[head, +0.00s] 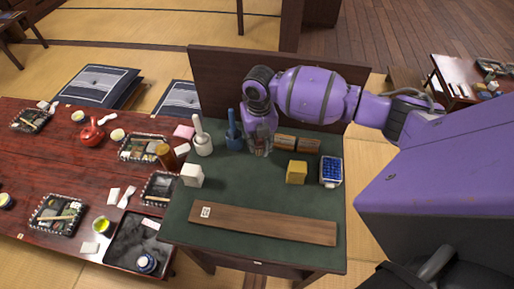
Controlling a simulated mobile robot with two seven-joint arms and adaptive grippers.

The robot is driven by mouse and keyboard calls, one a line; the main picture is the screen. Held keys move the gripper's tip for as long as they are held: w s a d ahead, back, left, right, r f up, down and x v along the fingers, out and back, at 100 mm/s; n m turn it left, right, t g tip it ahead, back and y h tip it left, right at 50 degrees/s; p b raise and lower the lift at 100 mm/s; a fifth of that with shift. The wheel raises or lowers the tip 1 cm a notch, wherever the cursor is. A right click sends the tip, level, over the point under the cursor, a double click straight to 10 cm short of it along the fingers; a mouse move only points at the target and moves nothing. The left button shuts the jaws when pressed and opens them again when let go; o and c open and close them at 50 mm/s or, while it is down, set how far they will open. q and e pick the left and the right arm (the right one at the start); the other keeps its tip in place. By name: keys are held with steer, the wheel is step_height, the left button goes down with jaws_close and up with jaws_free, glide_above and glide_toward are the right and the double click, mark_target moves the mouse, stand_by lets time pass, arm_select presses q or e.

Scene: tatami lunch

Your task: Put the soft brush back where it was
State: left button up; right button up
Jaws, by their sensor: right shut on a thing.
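My right gripper (260,149) reaches down over the back middle of the green-topped table. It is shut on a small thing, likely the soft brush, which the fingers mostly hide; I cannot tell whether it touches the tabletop. Two brown block-like things (285,140) (307,145) lie just right of the gripper along the back board. A blue holder with an upright handle (234,136) stands just left of the gripper. A white holder with a pale upright handle (202,140) stands farther left. My left gripper is not in view.
The green table (240,187) has a dark back board (220,80). A yellow block (296,172), a blue-and-white container (331,171), a white carton (192,175) and a long wooden plank (262,223) are on it. The red table (85,170) with lunch trays adjoins at left. The green table's middle is clear.

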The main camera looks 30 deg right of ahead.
mark_target(258, 149)
steer(key=shift+w+d+f, duration=0.1)
steer(key=shift+w+f, duration=0.3)
steer(key=shift+f, duration=0.05)
steer(key=shift+w+f, duration=0.15)
steer(key=shift+f, duration=1.4)
steer(key=shift+f, duration=0.15)
steer(key=o, duration=1.1)
steer(key=shift+c, duration=0.2)
step_height(258, 149, up, 12)
steer(key=shift+r, duration=0.15)
steer(key=shift+d, duration=0.1)
